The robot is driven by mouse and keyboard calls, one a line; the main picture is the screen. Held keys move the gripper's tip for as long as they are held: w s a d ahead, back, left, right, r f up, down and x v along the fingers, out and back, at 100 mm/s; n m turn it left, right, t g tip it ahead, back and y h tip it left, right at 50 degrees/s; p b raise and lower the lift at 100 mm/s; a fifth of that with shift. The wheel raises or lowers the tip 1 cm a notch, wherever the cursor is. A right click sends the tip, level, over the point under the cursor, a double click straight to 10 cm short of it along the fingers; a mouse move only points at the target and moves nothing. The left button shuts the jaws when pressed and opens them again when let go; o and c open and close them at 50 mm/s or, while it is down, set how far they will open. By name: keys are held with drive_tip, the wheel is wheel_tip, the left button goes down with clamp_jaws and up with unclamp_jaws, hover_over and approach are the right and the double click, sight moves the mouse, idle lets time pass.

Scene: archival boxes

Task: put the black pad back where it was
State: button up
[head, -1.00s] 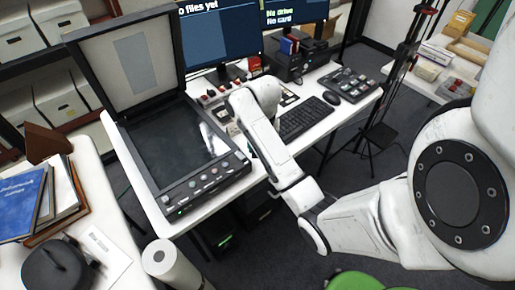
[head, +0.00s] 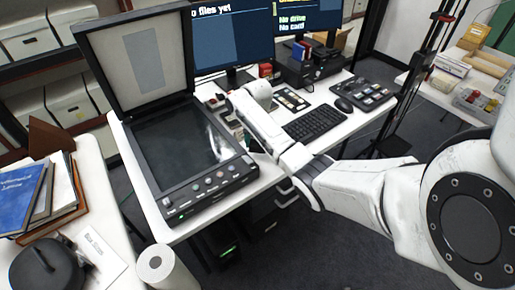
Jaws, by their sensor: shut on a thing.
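My white arm (head: 268,128) reaches from the right over the white desk (head: 180,232). Its bent end (head: 258,92) is above the desk between the scanner and the keyboard. My gripper's fingers are hidden behind the arm, so I cannot see what is between them. I cannot pick out the black pad for sure. A flat dark mat with small light pieces (head: 292,100) lies behind the keyboard, but I cannot tell whether it is the pad.
An open flatbed scanner (head: 180,146) fills the desk's left part. A keyboard (head: 315,124), a mouse (head: 344,105) and a button panel (head: 363,94) lie to the right. Small items crowd the strip right of the scanner. A paper roll (head: 158,266) stands at the front left.

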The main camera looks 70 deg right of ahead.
sight(258, 147)
drive_tip(key=shift+w+d+f, duration=0.15)
drive_tip(key=shift+d+f, duration=0.05)
drive_tip(key=shift+f, duration=1.5)
drive_tip(key=shift+f, duration=0.15)
drive_tip(key=o, duration=1.1)
wheel_tip(258, 147, up, 12)
drive_tip(key=shift+r, duration=0.15)
